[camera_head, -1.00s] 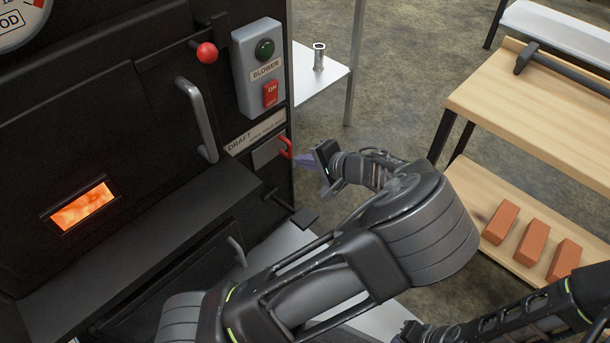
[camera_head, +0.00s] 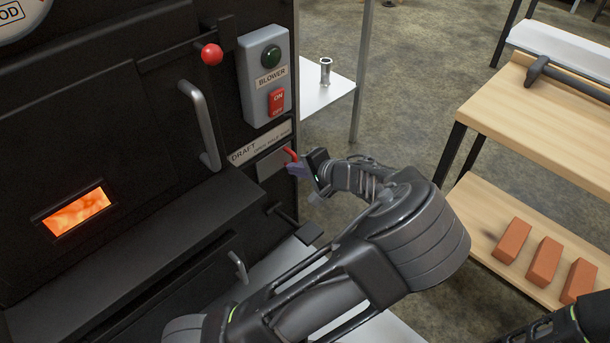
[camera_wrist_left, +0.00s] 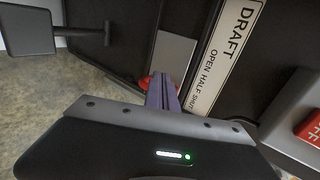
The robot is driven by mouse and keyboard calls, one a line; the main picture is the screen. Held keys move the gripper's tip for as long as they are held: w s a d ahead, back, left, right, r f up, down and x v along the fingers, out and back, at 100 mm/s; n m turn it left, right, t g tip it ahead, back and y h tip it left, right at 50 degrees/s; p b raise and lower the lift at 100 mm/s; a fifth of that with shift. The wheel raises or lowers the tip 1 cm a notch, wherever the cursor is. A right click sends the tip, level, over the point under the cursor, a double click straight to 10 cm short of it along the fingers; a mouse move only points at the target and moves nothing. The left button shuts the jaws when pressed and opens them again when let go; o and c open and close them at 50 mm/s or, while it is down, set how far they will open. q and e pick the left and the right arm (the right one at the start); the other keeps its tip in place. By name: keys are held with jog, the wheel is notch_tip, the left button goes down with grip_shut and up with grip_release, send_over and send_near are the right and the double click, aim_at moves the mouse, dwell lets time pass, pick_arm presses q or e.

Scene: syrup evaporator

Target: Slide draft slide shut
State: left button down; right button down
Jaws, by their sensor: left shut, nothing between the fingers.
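The draft slide is a grey metal plate (camera_head: 272,162) below the DRAFT label (camera_head: 259,143) on the black evaporator front, with a red handle (camera_head: 291,155) at its right end. In the left wrist view the plate (camera_wrist_left: 172,55) lies beside the label (camera_wrist_left: 215,55), and a bit of the red handle (camera_wrist_left: 146,82) shows behind the fingers. My left gripper (camera_head: 294,168) is shut and empty, its purplish fingers at the red handle. The left wrist view shows the fingers (camera_wrist_left: 163,92) together over the handle; I cannot tell whether they touch it. My right gripper is not visible.
A blower switch box (camera_head: 267,75) is above the label. A grey door handle (camera_head: 202,125) and a red-knobbed lever (camera_head: 212,54) are to its left. A black pedal-like plate (camera_head: 308,232) sticks out below. A wooden bench (camera_head: 520,110) stands at right.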

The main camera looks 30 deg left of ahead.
aim_at(276, 166)
pick_arm(q)
jog(key=b+x, duration=0.1)
jog(key=x, duration=0.4)
jog(key=shift+d+f+b, duration=0.1)
jog(key=shift+b, duration=0.3)
jog(key=shift+w+a+f, duration=0.1)
jog(key=shift+a+f, duration=0.05)
jog(key=shift+a, duration=0.3)
jog(key=shift+w+d, duration=0.15)
jog(key=shift+w, duration=0.55)
jog(key=shift+s+a, duration=0.2)
jog(key=shift+s, duration=0.45)
